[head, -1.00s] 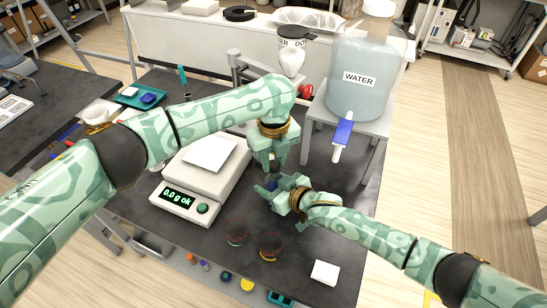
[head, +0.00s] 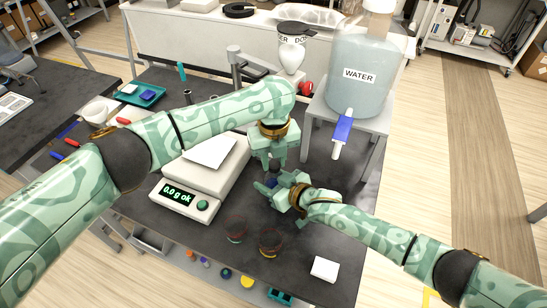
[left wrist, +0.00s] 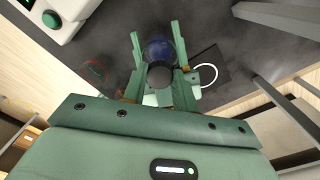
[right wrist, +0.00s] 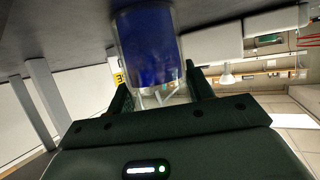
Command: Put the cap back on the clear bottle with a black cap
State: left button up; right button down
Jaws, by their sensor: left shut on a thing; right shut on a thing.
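The clear bottle (head: 270,183) with dark blue contents is between the fingers of my right gripper (head: 283,187); its blue body fills the upper middle of the right wrist view (right wrist: 150,45). My right gripper is shut on it. My left gripper (head: 275,165) points down from above, shut on the small black cap (left wrist: 160,76). The blue bottle shows just beyond the cap in the left wrist view (left wrist: 158,47). The fingers partly hide bottle and cap in the head view; I cannot tell whether cap and bottle neck touch.
A scale (head: 180,205) reading 0.0 g stands left of the grippers. Two small beakers (head: 236,230) (head: 270,242) and a white block (head: 324,269) are in front. A large water container (head: 361,90) stands on a grey stand (head: 372,127) behind right.

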pick_arm(q)
jog(key=m, duration=0.6)
jog(key=shift+d, duration=0.15)
jog(key=m, duration=0.8)
jog(key=shift+m, duration=0.3)
jog(key=m, duration=0.3)
jog(key=o, duration=0.9)
jog(key=shift+s, duration=0.1)
jog(key=shift+o, duration=0.2)
jog(key=shift+r, duration=0.1)
jog(key=shift+r, duration=2.15)
